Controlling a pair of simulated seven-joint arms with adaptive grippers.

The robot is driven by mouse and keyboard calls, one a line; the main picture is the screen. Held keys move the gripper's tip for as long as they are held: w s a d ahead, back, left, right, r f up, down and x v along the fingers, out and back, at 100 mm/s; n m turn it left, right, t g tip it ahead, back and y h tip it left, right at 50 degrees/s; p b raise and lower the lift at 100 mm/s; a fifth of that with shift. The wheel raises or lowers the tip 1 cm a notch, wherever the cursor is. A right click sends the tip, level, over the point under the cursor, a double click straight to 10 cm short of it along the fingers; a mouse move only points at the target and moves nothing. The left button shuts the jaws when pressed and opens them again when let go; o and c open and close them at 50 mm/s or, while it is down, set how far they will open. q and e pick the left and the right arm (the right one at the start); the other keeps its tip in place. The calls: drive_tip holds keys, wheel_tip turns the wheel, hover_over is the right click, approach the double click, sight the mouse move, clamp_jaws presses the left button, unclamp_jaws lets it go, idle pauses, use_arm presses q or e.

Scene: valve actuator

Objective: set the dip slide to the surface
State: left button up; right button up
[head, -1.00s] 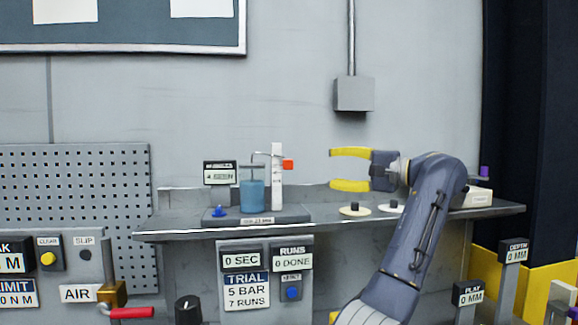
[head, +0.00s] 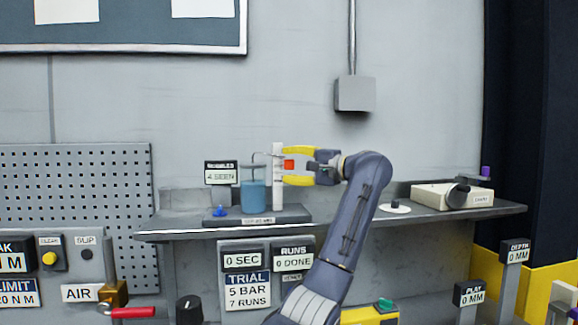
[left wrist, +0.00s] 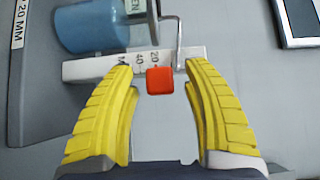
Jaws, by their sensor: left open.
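The dip slide is an orange-red block (head: 289,164) on the upright white scale post (head: 277,190). In the left wrist view the orange block (left wrist: 160,80) lies between my open fingers, near their tips, with a gap on each side. My left gripper (head: 287,166) has yellow fingers, one above and one below the slide in the head view. The beaker of blue liquid (head: 253,197) stands left of the post, with a bent thin tube (left wrist: 178,35) reaching over to it. In the head view the slide sits higher than the liquid's top. My right gripper is not in view.
The post and beaker stand on a dark base (head: 290,214) on the grey shelf (head: 350,219). A small sign (head: 221,172) stands behind the beaker, a blue knob (head: 220,211) in front. A white disc (head: 394,207) and a cream box (head: 440,196) are to the right.

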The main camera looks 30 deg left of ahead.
use_arm(q)
drive_tip(key=shift+a, duration=0.25)
clamp_jaws()
idle(0.3)
drive_tip(key=shift+r, duration=0.1)
